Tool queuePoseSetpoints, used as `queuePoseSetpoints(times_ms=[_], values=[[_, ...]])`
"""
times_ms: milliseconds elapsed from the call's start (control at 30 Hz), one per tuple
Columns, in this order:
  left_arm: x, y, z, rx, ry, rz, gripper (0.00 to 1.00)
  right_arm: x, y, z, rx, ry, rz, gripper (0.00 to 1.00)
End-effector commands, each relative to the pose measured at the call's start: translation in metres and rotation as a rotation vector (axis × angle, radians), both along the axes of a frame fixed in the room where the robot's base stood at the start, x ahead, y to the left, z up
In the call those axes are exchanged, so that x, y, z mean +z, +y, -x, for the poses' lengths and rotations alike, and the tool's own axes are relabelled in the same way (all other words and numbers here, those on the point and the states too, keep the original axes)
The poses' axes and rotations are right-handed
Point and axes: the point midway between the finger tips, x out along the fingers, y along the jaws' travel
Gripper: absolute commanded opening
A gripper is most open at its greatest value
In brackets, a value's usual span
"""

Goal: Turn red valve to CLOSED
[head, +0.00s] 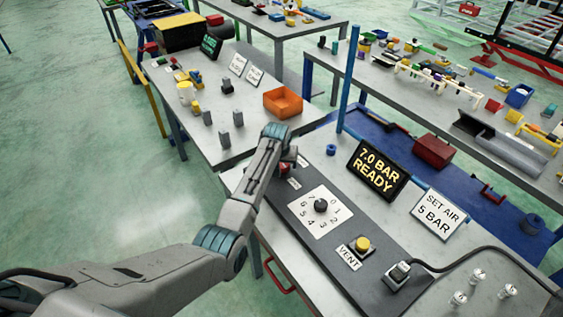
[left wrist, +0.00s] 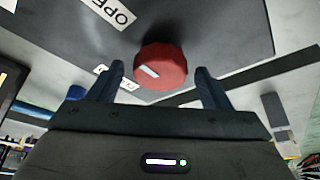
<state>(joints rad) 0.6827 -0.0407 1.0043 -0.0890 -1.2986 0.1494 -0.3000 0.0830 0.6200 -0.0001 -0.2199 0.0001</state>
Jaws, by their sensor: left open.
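The red valve (left wrist: 160,67) is a round, faceted knob with a white pointer mark, on a dark panel (left wrist: 220,30). Another label reading "OPE..." (left wrist: 112,12) lies at the top. My left gripper (left wrist: 160,88) is open, its two fingers on either side of the valve, with gaps showing between fingers and knob. In the head view my left gripper (head: 285,160) is at the panel's far end and mostly hides the valve. My right gripper is out of view.
The panel also carries a black numbered dial (head: 321,205), a yellow VENT button (head: 362,244) and a cable plug (head: 399,272). A display reading "7.0 BAR READY" (head: 378,170) and a "SET AIR 5 BAR" sign (head: 437,213) stand beside it. An orange bin (head: 283,103) is beyond.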

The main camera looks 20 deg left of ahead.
Motion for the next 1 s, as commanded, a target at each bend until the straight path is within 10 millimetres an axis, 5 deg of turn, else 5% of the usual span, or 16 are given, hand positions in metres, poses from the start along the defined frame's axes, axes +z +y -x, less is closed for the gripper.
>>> queuePoseSetpoints(times_ms=[33,233,633,1000], values=[[0.0001,0.0001,0.0,0.0,0.0,0.0,0.68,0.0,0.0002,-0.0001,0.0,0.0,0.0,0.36],[0.0002,0.0001,0.0,0.0,0.0,0.0,0.28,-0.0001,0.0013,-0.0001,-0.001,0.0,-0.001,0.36],[0.0008,-0.0009,-0.0003,0.063,0.0,0.0,0.27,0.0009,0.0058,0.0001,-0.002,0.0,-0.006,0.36],[0.0002,-0.003,-0.0014,0.345,0.0,-0.001,0.27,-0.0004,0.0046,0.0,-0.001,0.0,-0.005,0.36]])
